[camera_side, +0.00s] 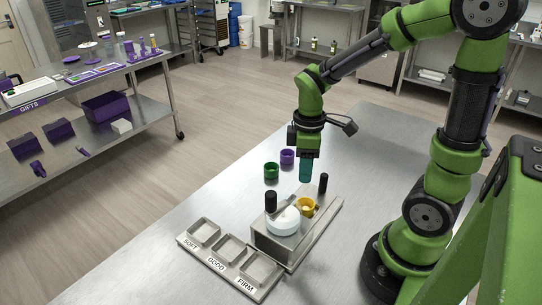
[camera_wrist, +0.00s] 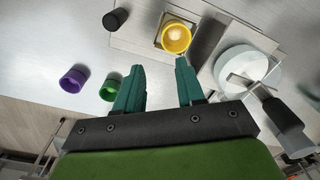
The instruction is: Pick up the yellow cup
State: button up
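The yellow cup (camera_side: 307,206) sits in a square holder on the metal depositor fixture, beside a white round part. In the wrist view the yellow cup (camera_wrist: 176,39) is seen from above, with something pale inside it. My gripper (camera_side: 305,172) is above the fixture, over the area behind the yellow cup, apart from it. In the wrist view its two teal fingers (camera_wrist: 157,72) are spread with nothing between them, and the yellow cup lies beyond the fingertips.
A green cup (camera_side: 271,173) and a purple cup (camera_side: 287,157) stand on the table behind the fixture. The white disc (camera_side: 283,222) has a metal arm and black knob. A black post (camera_side: 323,183) stands close to my gripper. A tray (camera_side: 213,244) marked SOFT, GOOD, FIRM lies in front.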

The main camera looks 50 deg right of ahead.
notch_tip(320, 180, down, 3)
jog(key=shift+r, duration=0.1)
send_over(304, 205)
notch_tip(304, 205, down, 4)
jog(key=shift+f, duration=0.55)
grip_shut()
